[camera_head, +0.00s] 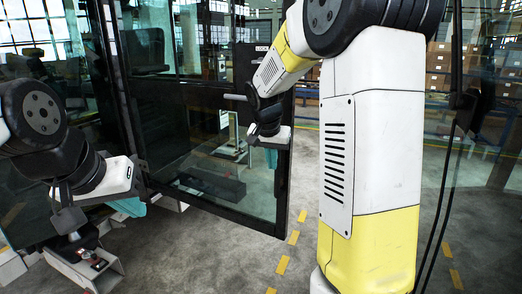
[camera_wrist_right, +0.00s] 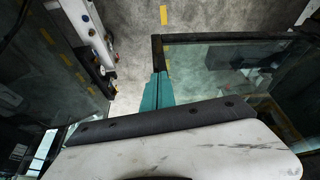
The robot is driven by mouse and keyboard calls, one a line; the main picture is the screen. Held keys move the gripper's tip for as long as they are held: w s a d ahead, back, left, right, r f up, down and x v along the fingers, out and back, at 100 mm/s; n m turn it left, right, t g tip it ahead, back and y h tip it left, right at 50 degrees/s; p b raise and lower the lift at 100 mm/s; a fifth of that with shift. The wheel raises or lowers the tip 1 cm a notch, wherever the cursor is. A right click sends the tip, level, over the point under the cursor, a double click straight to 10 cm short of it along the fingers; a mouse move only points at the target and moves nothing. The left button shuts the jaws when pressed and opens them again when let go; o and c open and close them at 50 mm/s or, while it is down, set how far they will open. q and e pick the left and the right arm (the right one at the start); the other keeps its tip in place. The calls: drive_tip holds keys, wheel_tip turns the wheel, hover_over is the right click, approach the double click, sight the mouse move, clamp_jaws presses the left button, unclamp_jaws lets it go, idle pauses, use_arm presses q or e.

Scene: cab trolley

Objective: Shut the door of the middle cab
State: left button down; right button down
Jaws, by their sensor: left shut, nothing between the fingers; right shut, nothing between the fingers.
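The cab door (camera_head: 283,195) is a black-framed glass panel that stands open, its free vertical edge towards the right. A grey bar handle (camera_head: 235,97) sits near that edge. My right gripper (camera_head: 271,158), with teal fingers, is shut and empty beside the free edge. In the right wrist view its fingers (camera_wrist_right: 155,92) lie close along the door's black frame (camera_wrist_right: 225,37); I cannot tell whether they touch. My left gripper (camera_head: 130,207) is shut and empty, low at the left, apart from the door's free edge.
White trolley parts with a red-marked fitting (camera_head: 92,260) lie at the lower left, below my left arm. A white rail (camera_wrist_right: 92,35) shows in the right wrist view, with floor between it and the door. Grey floor with yellow dashes (camera_head: 283,264) is clear.

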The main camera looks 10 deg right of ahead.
drive_tip(key=shift+w+d+f, duration=0.3)
drive_tip(key=shift+w+d, duration=0.05)
drive_tip(key=shift+w, duration=0.35)
drive_tip(key=shift+w+d+f, duration=0.35)
drive_tip(key=shift+w+d, duration=0.05)
drive_tip(key=shift+w, duration=0.35)
drive_tip(key=shift+w+d+f, duration=0.3)
drive_tip(key=shift+w+d, duration=0.05)
drive_tip(key=shift+w, duration=0.35)
